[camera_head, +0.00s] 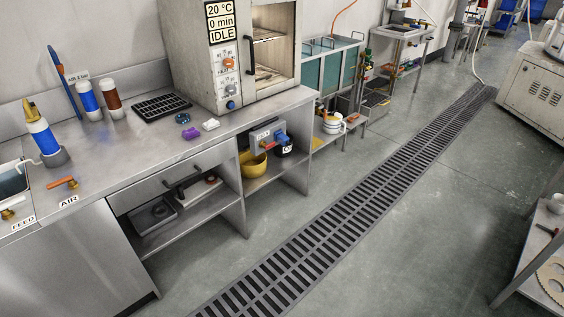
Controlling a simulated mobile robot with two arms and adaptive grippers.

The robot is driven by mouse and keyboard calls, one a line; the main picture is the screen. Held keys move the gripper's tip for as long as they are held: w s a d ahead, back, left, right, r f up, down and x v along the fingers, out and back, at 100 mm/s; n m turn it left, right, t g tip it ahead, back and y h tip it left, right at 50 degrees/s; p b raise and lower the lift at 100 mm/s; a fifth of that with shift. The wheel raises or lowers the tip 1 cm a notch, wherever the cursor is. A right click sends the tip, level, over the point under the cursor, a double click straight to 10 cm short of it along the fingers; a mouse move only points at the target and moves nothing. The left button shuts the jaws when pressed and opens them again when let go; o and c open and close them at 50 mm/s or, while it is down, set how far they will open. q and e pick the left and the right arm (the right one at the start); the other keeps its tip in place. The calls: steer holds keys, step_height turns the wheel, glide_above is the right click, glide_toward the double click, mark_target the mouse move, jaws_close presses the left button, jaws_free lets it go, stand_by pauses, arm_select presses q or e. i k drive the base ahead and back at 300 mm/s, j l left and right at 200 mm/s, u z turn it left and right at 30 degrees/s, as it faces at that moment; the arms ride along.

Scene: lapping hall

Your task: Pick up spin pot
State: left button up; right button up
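I cannot tell for certain which thing is the spin pot. A small white pot-like vessel (332,124) with an orange part on top stands on a low metal shelf right of the oven; it is small in the view. A yellow bowl (254,165) sits on the open shelf under the bench, beside a blue and grey device (264,139). Neither of my grippers is in view.
A steel bench (150,148) runs along the left with an oven (197,50), a black rack (160,106) and several bottles. A floor grate (345,205) crosses open floor. A grey cabinet (540,95) and a shelf cart (530,262) stand at the right.

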mark_target(252, 167)
steer(key=i+l+u, duration=0.5)
steer(key=l, duration=0.2)
steer(key=i+l, duration=0.15)
steer(key=i+l+u, duration=0.1)
steer(key=l, duration=0.25)
